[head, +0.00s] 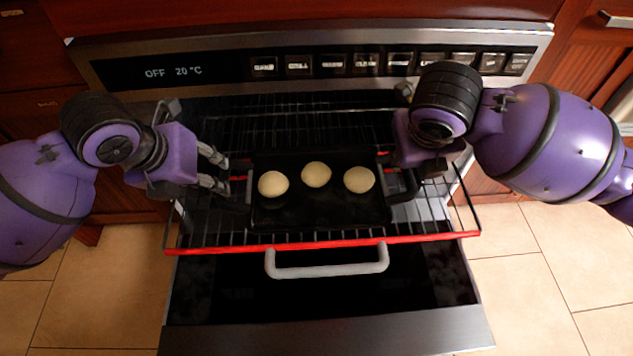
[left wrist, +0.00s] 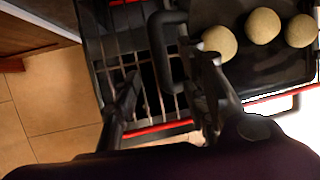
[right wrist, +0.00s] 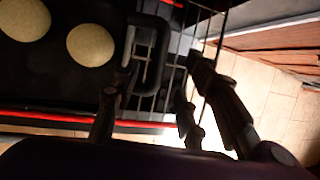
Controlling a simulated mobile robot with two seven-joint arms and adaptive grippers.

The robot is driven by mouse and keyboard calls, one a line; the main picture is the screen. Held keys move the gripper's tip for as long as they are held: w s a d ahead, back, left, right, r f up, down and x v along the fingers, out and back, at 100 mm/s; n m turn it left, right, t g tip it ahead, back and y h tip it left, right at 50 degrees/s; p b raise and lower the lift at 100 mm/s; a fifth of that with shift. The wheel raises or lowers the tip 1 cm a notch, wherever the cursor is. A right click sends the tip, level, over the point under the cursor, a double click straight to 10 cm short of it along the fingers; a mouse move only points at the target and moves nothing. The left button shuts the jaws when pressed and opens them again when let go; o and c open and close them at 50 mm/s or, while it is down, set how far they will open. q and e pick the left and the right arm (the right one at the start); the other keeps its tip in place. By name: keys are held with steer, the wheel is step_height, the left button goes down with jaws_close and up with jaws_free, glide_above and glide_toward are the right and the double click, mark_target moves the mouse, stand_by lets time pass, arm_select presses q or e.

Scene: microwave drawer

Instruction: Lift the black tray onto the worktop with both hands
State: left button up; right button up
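The black tray (head: 320,212) sits on the wire rack pulled out of the open oven and carries three pale dough balls (head: 316,175). It has a dark loop handle at each side. My left gripper (head: 224,172) is beside the left handle (left wrist: 160,60). In the left wrist view its fingers (left wrist: 170,80) are spread, one to each side of the handle, with no grip visible. My right gripper (head: 412,180) is at the right handle (right wrist: 160,55), partly hidden by its own wrist. In the right wrist view its fingers (right wrist: 155,85) are apart near the handle.
The wire rack (head: 440,225) has a red front bar (head: 320,245). The oven door (head: 330,300) hangs open below, with a grey handle (head: 328,262) in front of the tray. The control panel (head: 310,67) is behind. Tiled floor (head: 545,265) lies free at both sides.

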mark_target(408, 171)
arm_select(q)
steer(key=x, duration=0.7)
steer(key=shift+w+f, duration=0.15)
steer(key=shift+f, duration=0.1)
arm_select(e)
steer(key=x, duration=0.7)
steer(key=shift+w+f, duration=0.15)
steer(key=shift+f, duration=0.1)
arm_select(q)
jaws_close()
arm_select(e)
jaws_close()
